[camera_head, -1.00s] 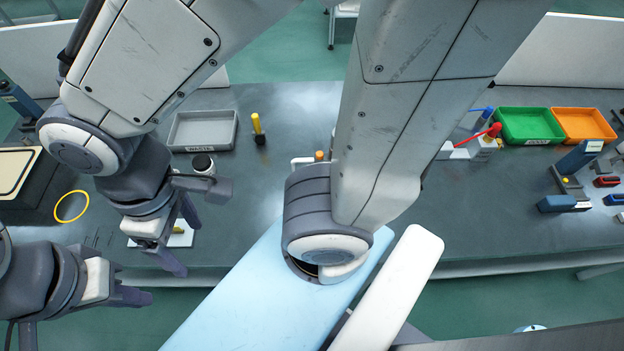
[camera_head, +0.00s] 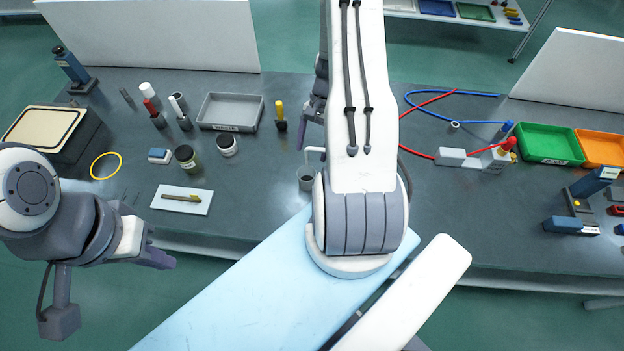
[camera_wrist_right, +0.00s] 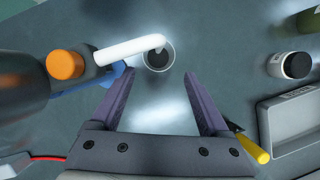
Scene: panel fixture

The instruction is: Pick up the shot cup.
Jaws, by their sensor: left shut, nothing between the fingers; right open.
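The shot cup, a small clear cup with a dark inside (camera_head: 306,182), stands under a white spout, just left of my right arm in the head view. In the right wrist view the shot cup (camera_wrist_right: 159,59) is seen from above, just beyond and between the fingertips, with the spout's end over its edge. My right gripper (camera_wrist_right: 157,80) is open and empty there. In the head view it is partly hidden behind my arm (camera_head: 313,112). My left gripper (camera_head: 165,259) is shut and empty at the lower left, off the table's front edge.
The white spout (camera_wrist_right: 130,48) runs from a dark body with an orange cap (camera_wrist_right: 65,65), left of the cup. A yellow-handled tool (camera_head: 280,115), a grey tray (camera_head: 203,124) and several jars and bottles stand left of it.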

